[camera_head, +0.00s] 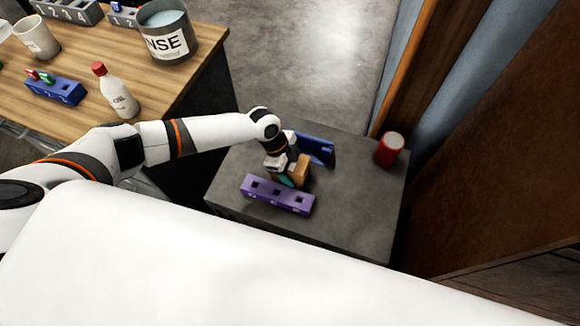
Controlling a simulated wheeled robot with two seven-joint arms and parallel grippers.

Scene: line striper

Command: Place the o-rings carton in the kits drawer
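My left arm reaches in from the left, and its gripper (283,165) points down over the top of a low dark grey cabinet (350,215). A small tan-orange box (302,170) is right at the fingers; it may be the o-rings carton, but no label can be read. A teal-green piece (286,181) shows beside it. The fingers are small and partly hidden, so I cannot tell whether they grip the box. No open drawer can be made out. My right gripper is not in view.
A purple block with square holes (278,194) lies in front of the gripper, and a blue holder (316,150) stands behind it. A red can (389,149) stands at the cabinet's right. A wooden table (90,95) with a bottle (116,92) and a bucket (168,36) is at left.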

